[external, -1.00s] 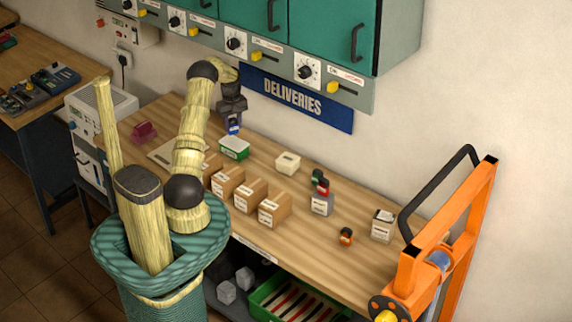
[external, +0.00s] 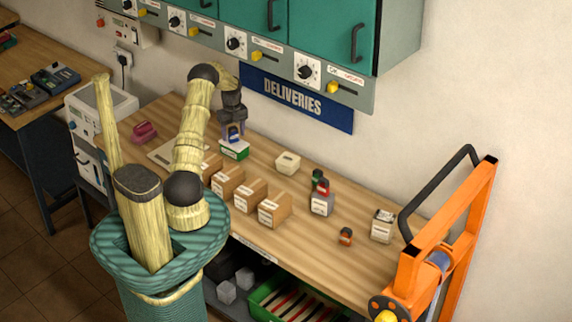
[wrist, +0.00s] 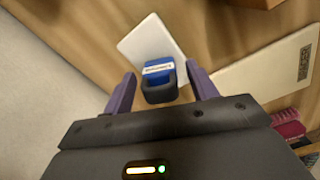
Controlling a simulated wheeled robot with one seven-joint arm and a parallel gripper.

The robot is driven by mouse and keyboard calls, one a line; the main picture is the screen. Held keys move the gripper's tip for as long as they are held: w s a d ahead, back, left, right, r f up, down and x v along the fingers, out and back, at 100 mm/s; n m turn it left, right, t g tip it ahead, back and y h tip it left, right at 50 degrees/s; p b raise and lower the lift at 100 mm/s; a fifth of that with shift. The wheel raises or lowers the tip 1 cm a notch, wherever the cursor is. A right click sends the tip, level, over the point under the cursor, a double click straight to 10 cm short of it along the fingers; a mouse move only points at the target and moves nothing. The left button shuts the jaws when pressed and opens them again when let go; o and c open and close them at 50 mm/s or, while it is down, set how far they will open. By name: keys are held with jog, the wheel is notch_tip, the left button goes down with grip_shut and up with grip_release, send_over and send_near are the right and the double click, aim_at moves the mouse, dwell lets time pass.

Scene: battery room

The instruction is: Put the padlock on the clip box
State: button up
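The padlock (wrist: 158,70) has a blue body with a white label and a dark shackle. It rests on the white top of a box (wrist: 140,38), apparently the clip box. In the external view this box (external: 234,153) is green with a white top, and the padlock (external: 235,131) shows on it. My gripper (external: 234,139) is right above the box, pointing down. In the wrist view its purple fingers (wrist: 160,80) stand open on both sides of the padlock, with a gap on each side.
A wall cabinet (external: 300,30) hangs above.

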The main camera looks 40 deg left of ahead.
aim_at(233, 127)
jog(key=shift+r+b, duration=0.7)
jog(key=shift+r, duration=2.25)
